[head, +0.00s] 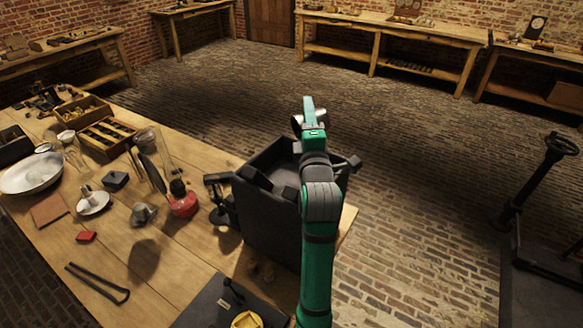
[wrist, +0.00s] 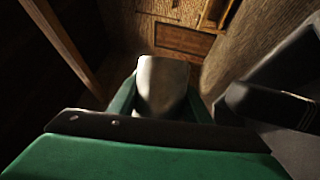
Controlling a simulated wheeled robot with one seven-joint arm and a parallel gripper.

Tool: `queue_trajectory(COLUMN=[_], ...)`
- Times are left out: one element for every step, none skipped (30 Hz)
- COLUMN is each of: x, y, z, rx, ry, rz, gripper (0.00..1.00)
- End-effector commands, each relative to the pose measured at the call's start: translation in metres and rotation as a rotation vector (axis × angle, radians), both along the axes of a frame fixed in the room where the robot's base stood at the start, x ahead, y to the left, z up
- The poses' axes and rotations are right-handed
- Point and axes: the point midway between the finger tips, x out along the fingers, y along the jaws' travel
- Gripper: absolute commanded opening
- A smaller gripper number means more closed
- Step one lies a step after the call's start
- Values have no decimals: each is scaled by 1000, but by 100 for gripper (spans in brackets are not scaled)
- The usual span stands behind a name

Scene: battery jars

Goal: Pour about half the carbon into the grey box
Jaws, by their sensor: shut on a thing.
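The grey box (head: 268,222) is a large dark open-topped box at the right end of the wooden table. My gripper (head: 309,112) is raised at the box's far side, partly over its opening. It is shut on a metal cup (wrist: 163,84), which sits between the green fingers in the wrist view. In the head view only a small silvery part of the cup (head: 296,121) shows left of the gripper. No carbon can be made out; the cup's contents and most of the box's inside are hidden.
A dark stand (head: 222,200) is close to the box's left side. A red-based burner (head: 182,200), a grey metal vessel (head: 143,214), glassware and wooden trays crowd the table (head: 190,262) farther left. Black tongs (head: 97,284) lie near its front.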

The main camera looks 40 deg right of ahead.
Motion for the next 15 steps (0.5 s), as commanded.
queue_trajectory(x=[0, 0, 0, 0, 1, 1, 2, 2, 3, 3, 3, 3, 3, 3, 3], y=[-1, -1, -1, 0, 0, 2, 3, 4, 6, 7, 8, 8, 9, 9, 8], z=[1, 1, 1, 1, 1, 1, 1, 1, 1, 1, 1, 1, 1, 1, 1], rx=[-4, -5, -8, -10, -12, -14, -16, -18, -20, -21, -24, -26, -27, -29, -31], ry=[0, 0, 2, 2, 2, 3, 3, 4, 4, 4, 5, 5, 5, 6, 6], rz=[0, 0, 1, 3, 5, 6, 8, 10, 10, 11, 12, 12, 12, 10, 10], gripper=[20, 20, 20, 20, 20, 20, 20, 20, 20, 20, 20, 20, 20, 20, 20])
